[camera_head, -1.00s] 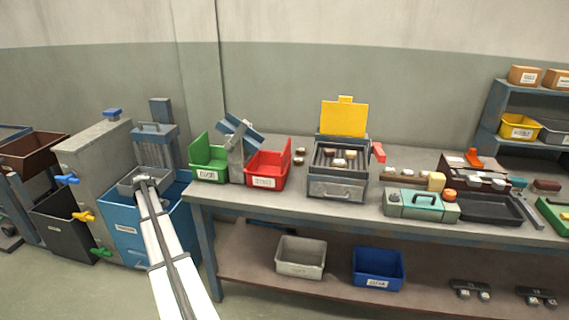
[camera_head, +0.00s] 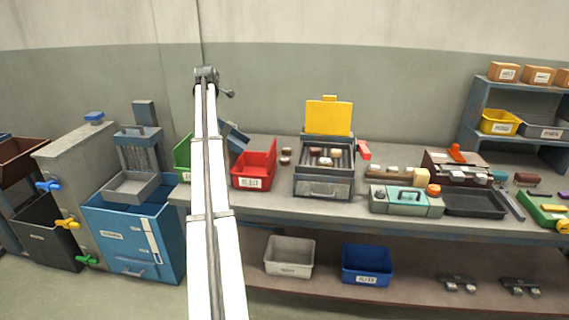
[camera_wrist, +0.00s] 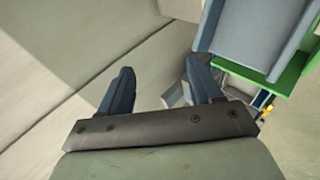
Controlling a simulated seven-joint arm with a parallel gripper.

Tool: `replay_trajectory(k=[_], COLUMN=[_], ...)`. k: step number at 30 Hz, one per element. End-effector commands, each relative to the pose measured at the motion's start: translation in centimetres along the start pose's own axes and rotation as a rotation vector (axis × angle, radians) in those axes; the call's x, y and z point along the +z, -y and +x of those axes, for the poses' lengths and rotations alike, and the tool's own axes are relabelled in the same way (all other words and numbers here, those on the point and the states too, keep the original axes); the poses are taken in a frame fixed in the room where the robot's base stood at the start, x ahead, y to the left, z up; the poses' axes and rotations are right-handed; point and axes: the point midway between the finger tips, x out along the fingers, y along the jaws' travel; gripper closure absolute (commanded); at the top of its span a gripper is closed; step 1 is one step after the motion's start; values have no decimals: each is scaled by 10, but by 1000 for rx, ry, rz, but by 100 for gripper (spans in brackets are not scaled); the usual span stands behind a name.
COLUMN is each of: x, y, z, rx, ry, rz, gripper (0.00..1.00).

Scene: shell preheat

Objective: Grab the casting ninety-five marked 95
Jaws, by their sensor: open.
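My gripper (camera_head: 207,74) is raised high in front of the wall in the head view, above the left end of the bench. In the wrist view my gripper (camera_wrist: 158,92) is open with nothing between its two dark fingers. The markings on these pieces are too small to read, so I cannot tell which one is 95. My gripper is apart from all of them, to their upper left.
A red bin (camera_head: 254,168) and a green bin (camera_head: 182,160), partly hidden by my arm, flank a blue tilted chute (camera_head: 236,138). A teal case (camera_head: 405,203) and a black tray (camera_head: 474,204) are further right. A blue tank (camera_head: 135,240) stands left.

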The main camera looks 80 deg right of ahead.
Motion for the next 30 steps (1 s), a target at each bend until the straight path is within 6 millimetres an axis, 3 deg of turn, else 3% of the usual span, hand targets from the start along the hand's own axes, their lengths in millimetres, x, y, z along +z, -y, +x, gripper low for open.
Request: replay_trajectory(k=[1,4,14,21,24,30], x=[17,46,156,274,314,336], y=[-14,-29,-5,26,39,72], z=[-6,-12,38,73,81,107], rx=[9,9,-146,-287,-333,-411], ry=[21,58,142,257,302,326], rz=[3,20,368,742,878,1055], gripper=[36,36,36,36,36,36])
